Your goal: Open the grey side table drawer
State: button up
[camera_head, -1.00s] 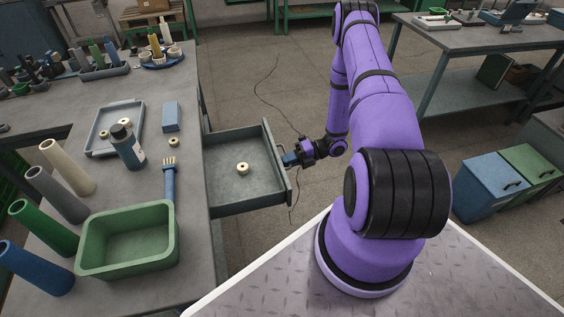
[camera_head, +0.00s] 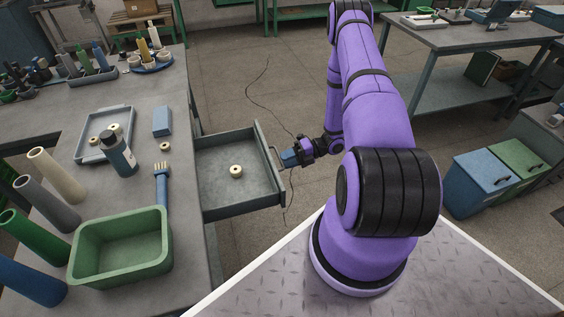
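The grey drawer (camera_head: 238,199) stands pulled well out from the right side of the grey table (camera_head: 187,260). Its inside is in plain view, with a small cream ring-shaped piece (camera_head: 236,170) on its floor. The drawer's bar handle (camera_head: 276,160) is on its right-hand front face. The fingers look slightly apart from the handle, though contact is hard to judge. The gap between the fingers is too small to make out.
On the table are a green bin (camera_head: 122,250), a brush (camera_head: 161,185), a dark bottle (camera_head: 117,155), a grey tray (camera_head: 90,150), a blue block (camera_head: 161,122) and several tubes along the left. A thin cable (camera_head: 252,86) lies on the floor behind the drawer.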

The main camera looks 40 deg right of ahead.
jog(key=v, duration=0.8)
jog(key=shift+d, duration=0.15)
jog(key=w+a+r+n+g+h, duration=0.15)
jog(key=a+r+n, duration=0.25)
jog(key=r+n, duration=0.5)
jog(key=w+a+r+n+g+h, duration=0.1)
jog(key=a+r+n+g+h, duration=0.2)
jog(key=r, duration=1)
jog(key=w+a+r+n+g+h, duration=0.1)
jog(key=a+r+n+g, duration=0.3)
jog(key=r+n, duration=0.5)
jog(key=s+a+r+n+t+h, duration=0.4)
jog(key=s+a+r+n, duration=0.2)
jog(key=s+r+n, duration=0.3)
jog(key=s+a+r+n+t+h, duration=0.4)
jog(key=s+a+r+n, duration=0.3)
jog(key=s+r+n, duration=0.3)
notch_tip(320, 180, up, 3)
jog(key=shift+s+a+f+n+h, duration=0.25)
jog(key=shift+s+h, duration=0.2)
jog(key=shift+s, duration=0.25)
